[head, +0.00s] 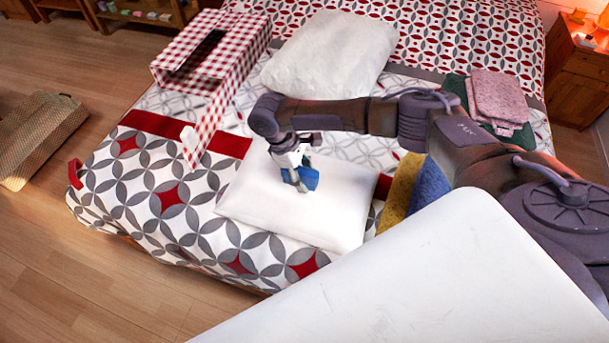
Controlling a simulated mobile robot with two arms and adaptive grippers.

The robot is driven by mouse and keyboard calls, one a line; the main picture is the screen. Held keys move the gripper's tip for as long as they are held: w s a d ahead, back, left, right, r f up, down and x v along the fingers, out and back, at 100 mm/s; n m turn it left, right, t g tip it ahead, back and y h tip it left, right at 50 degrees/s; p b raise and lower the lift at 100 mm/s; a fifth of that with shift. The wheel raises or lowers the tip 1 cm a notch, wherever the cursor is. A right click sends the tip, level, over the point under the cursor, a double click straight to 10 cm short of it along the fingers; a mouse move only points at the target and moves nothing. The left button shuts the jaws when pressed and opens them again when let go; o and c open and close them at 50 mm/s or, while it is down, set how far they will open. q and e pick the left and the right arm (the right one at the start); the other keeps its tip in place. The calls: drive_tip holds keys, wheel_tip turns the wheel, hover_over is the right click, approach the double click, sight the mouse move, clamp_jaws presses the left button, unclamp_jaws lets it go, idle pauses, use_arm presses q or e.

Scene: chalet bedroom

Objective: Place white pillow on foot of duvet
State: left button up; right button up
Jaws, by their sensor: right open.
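A white pillow (265,205) lies flat on the near end of the duvet (130,185), which has a grey, white and red circle pattern. A second white pillow (330,55) lies farther back on the bed. My right arm reaches in from the right across the bed. My right gripper (300,183) points down over the near pillow and is open. I cannot tell whether its fingertips touch the pillow. The gripper and forearm hide part of the near pillow's far side. My left gripper is not in view.
A red-and-white checked box (205,50) with a checked strip is on the bed's left. Folded pink cloth (497,95) and yellow and blue cloths (428,190) lie at the right. A woven bag (40,135) lies on the wooden floor. A nightstand (575,75) stands at far right.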

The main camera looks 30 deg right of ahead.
drive_tip(key=v, duration=1.2)
